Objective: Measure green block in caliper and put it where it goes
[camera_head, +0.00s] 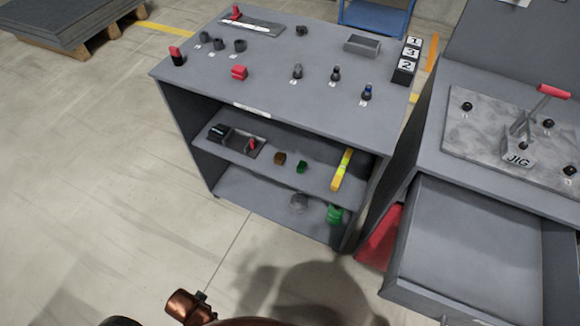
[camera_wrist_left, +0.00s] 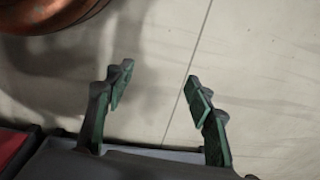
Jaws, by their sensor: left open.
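A small dark green block (camera_head: 302,167) lies on the middle shelf of the grey cabinet, beside a brown block (camera_head: 280,158). A brighter green piece (camera_head: 334,213) is on the bottom shelf; its shape is hard to make out. A dark plate with a pale ruled strip and a red part (camera_head: 262,29), perhaps the caliper, lies at the back left of the cabinet top. My left gripper (camera_wrist_left: 160,88) shows in the left wrist view, open and empty above the bare floor, apart from the blocks. My right gripper is not in view.
The cabinet top (camera_head: 270,95) holds several small dark parts, a red block (camera_head: 239,72), a grey bin (camera_head: 362,45) and number blocks (camera_head: 406,60). A yellow bar (camera_head: 342,170) lies on the middle shelf. At right, an open drawer (camera_head: 465,250) juts out below the jig bench.

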